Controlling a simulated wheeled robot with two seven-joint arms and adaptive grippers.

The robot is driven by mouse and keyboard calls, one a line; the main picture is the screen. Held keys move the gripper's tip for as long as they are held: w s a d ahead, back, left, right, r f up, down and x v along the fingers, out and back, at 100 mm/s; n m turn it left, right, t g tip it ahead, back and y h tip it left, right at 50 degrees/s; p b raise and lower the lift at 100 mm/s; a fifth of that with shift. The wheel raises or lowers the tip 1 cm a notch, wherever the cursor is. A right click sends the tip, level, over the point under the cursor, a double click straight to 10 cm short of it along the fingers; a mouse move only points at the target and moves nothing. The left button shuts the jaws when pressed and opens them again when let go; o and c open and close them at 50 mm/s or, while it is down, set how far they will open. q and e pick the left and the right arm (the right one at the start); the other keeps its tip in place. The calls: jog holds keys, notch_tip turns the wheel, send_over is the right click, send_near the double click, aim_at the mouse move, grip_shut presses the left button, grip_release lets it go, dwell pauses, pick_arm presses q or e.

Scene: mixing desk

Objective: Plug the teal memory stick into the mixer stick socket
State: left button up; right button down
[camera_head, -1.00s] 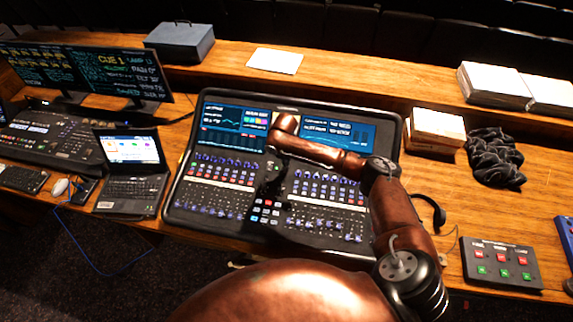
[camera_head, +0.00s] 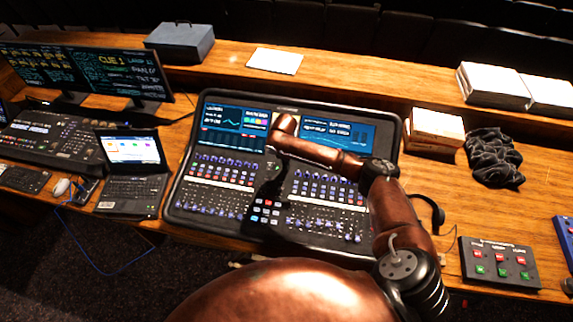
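The mixer (camera_head: 225,185) is a large black console with lit screens, knobs and faders in the middle of the desk. My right arm reaches over it from the lower right, its copper links crossing the right screen. My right gripper (camera_head: 268,190) is a dark shape hanging below the wrist over the middle of the console. Its fingers are too dark and small to tell open from shut. I cannot make out the teal memory stick or the stick socket. My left gripper is not in view.
A laptop (camera_head: 132,180) and a lighting desk (camera_head: 50,135) stand left of the mixer. A button box (camera_head: 500,263), a black cloth (camera_head: 495,158) and a paper stack (camera_head: 435,130) lie to the right. Open wood (camera_head: 455,205) shows between the mixer and the cloth.

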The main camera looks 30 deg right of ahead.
dwell(0.7)
jog(key=shift+p, duration=0.45)
jog(key=shift+f+b, duration=0.3)
jog(key=shift+f, duration=0.35)
jog(key=c, duration=2.1)
grip_release()
jog(key=r, duration=0.8)
jog(key=s+r, duration=0.1)
jog(key=r, duration=0.3)
jog(key=shift+a, duration=0.35)
jog(key=shift+r, duration=0.1)
